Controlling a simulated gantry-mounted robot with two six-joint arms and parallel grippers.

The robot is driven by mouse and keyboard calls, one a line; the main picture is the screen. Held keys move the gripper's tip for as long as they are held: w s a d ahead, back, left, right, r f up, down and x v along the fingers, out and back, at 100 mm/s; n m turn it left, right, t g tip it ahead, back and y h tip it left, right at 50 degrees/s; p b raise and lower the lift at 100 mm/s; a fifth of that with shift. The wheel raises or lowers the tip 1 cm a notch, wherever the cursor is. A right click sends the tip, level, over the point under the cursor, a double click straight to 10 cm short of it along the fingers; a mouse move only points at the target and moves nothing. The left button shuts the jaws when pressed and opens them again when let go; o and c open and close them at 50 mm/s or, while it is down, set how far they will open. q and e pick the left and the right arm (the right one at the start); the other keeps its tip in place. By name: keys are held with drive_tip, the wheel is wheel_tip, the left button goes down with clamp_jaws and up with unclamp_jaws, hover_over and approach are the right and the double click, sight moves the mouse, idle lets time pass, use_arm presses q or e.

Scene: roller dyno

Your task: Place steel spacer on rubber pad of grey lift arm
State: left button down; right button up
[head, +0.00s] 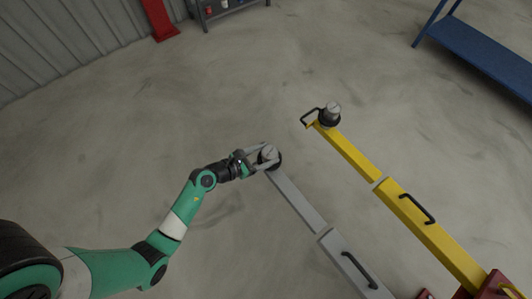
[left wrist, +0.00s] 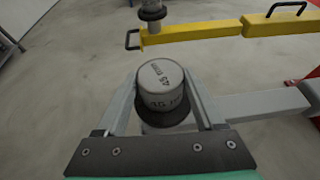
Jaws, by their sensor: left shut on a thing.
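The steel spacer (left wrist: 161,84) is a short light-grey cylinder with "45 mm" markings. In the left wrist view it stands between the fingers of my left gripper (left wrist: 160,92), which is shut on it. The dark round rubber pad (left wrist: 172,128) shows partly beneath the spacer; whether the two touch is hard to tell. In the head view my left gripper (head: 262,158) is at the far end of the grey lift arm (head: 297,201), with the spacer (head: 268,152) over the pad. My right gripper is not in view.
A yellow lift arm (head: 350,155) runs alongside to the right, with a handle and its own pad carrying a steel cylinder (head: 331,110). A blue bench (head: 480,55) is at upper right. A red post base (head: 165,32) and a shelf stand at the back. The concrete floor to the left is clear.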

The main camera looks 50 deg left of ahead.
use_arm(q)
drive_tip(key=shift+f, duration=0.2)
unclamp_jaws()
drive_tip(key=shift+s+r+p, duration=0.25)
drive_tip(key=shift+r+p, duration=0.05)
drive_tip(key=shift+p, duration=0.15)
drive_tip(key=p+v, duration=0.4)
drive_tip(key=v, duration=0.7)
drive_tip(key=shift+s, duration=0.25)
